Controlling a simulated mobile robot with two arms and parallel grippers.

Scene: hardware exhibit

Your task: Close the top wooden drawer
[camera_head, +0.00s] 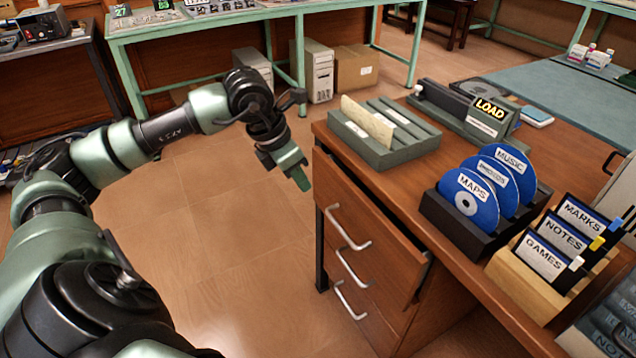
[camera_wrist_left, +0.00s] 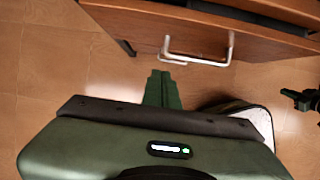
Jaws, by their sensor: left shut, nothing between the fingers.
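The top wooden drawer (camera_head: 375,240) is in the desk's left side. It stands partly pulled out, with a dark gap between its upper edge and the desktop. Its pale metal handle (camera_head: 347,229) faces the floor aisle. My left gripper (camera_head: 299,182) is shut and empty, left of and above the handle, apart from the drawer. In the left wrist view, the closed green fingers (camera_wrist_left: 162,90) point toward the drawer front (camera_wrist_left: 240,38), just short of the handle (camera_wrist_left: 196,52).
Lower drawers have similar handles (camera_head: 349,271). The desktop holds a grey slotted rack (camera_head: 384,150), blue discs in a dark stand (camera_head: 440,213), a wooden card holder (camera_head: 520,282) and a LOAD device (camera_head: 489,112). Open floor (camera_head: 240,240) lies left of the desk.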

